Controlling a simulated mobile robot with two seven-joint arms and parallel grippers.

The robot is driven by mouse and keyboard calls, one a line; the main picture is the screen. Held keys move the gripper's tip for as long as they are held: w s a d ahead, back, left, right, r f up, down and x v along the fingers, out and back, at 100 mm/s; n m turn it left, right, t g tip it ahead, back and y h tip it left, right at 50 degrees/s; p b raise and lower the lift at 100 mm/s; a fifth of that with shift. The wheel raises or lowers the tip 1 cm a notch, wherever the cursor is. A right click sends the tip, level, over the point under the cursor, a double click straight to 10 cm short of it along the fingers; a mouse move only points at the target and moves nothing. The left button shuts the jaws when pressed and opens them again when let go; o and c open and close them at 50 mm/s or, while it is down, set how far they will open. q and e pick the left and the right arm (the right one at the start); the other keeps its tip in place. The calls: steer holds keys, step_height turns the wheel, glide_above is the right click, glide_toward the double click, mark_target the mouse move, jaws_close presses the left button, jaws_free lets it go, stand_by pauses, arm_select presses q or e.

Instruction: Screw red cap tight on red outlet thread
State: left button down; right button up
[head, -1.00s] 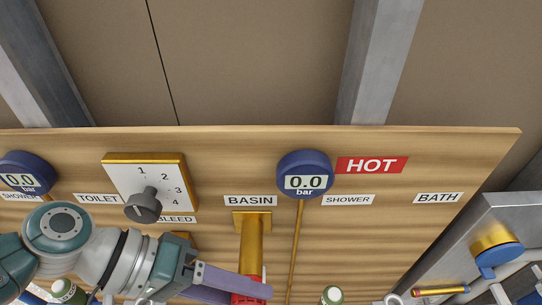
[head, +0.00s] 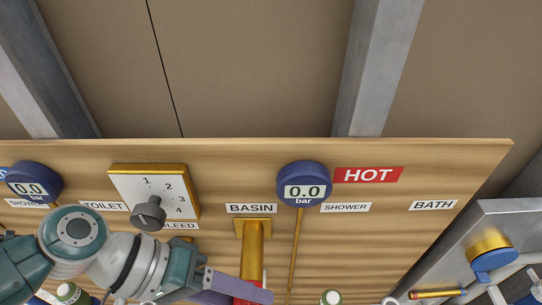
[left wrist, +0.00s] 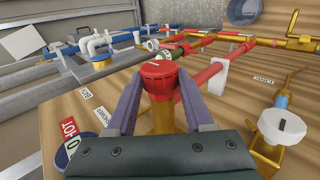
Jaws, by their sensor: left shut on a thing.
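In the left wrist view the red cap (left wrist: 158,72) sits between the two purple fingers of my left gripper (left wrist: 161,84), which is shut on it. A brass pipe (left wrist: 163,116) runs from beneath the cap toward the wrist. The red outlet thread is hidden, so I cannot tell how far the cap is seated. In the head view my left gripper (head: 238,286) reaches in at the bottom edge, in front of the brass pipe (head: 252,250) under the BASIN label (head: 251,208). Only slivers of red show around its fingers there. My right gripper is not in view.
A wooden board (head: 440,170) carries a red HOT sign (head: 368,175), a blue gauge (head: 304,184) reading 0.0 bar and a numbered dial (head: 154,195). In the left wrist view red pipes (left wrist: 205,74) run close beside the cap, and a white knob (left wrist: 282,126) stands at the right.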

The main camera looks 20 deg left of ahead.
arm_select(q)
steer(key=shift+d+r+g+y+p, duration=0.15)
steer(key=shift+y+p, duration=0.3)
steer(key=shift+p, duration=0.4)
steer(key=shift+r+g+y+p, duration=0.15)
steer(key=shift+y+p, duration=0.3)
steer(key=shift+p, duration=0.35)
steer(key=shift+w+f+y+p, duration=0.1)
steer(key=shift+f+y+p, duration=0.05)
steer(key=shift+y+p, duration=0.2)
steer(key=shift+p, duration=0.4)
steer(key=shift+d+g+y+p, duration=0.15)
steer(key=shift+g+y+p, duration=0.15)
steer(key=shift+y+p, duration=0.7)
steer(key=shift+d+y+p, duration=0.1)
steer(key=shift+y+p, duration=0.3)
steer(key=shift+y, duration=0.05)
